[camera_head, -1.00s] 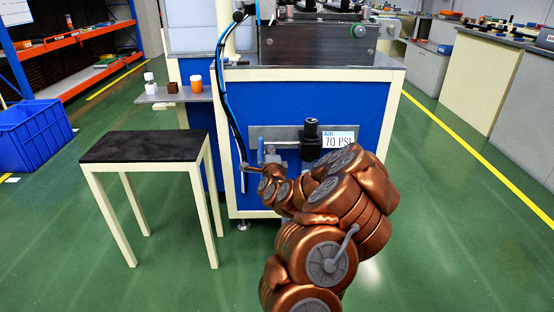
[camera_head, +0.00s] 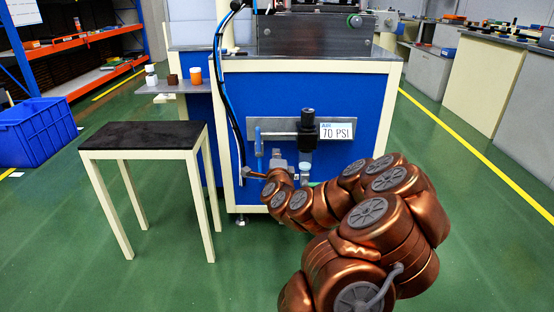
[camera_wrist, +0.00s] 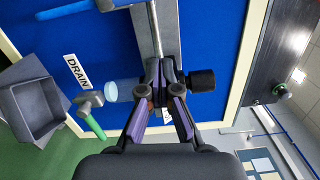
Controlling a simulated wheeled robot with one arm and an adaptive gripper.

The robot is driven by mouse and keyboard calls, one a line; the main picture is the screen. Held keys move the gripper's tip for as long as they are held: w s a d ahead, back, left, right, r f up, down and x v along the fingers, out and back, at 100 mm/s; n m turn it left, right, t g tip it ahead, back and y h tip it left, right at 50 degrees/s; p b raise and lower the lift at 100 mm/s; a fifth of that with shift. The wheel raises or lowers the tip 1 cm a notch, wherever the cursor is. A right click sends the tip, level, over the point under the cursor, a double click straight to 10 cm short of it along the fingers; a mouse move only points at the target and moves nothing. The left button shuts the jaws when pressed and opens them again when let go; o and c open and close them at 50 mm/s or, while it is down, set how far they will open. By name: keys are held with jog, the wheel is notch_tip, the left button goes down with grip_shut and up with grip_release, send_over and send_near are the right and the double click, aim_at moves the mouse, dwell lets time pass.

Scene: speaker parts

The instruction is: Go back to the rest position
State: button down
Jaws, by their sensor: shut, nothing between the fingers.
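My gripper (camera_wrist: 160,72) is shut and empty in the wrist view, its two fingertips together. It appears in front of the air regulator unit, whose black knob (camera_wrist: 201,81) is right of the fingers and whose pale blue bowl (camera_wrist: 122,90) is left of them. I cannot tell whether it touches the unit. In the head view my copper arm reaches from the lower right toward the cabinet front; the fingers are small and unclear there. The regulator's black knob (camera_head: 308,117) stands on the grey panel beside the 70 PSI label (camera_head: 338,131).
A DRAIN label (camera_wrist: 76,72) and a green-handled valve (camera_wrist: 90,115) are near the bowl. A blue-handled valve (camera_head: 258,142) is on the panel. A black-topped table (camera_head: 142,135) stands left of the blue cabinet (camera_head: 350,90). Green floor is clear to the right.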

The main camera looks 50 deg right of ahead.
jog(key=shift+s+a, duration=0.2)
jog(key=shift+s, duration=0.15)
jog(key=shift+r, duration=0.1)
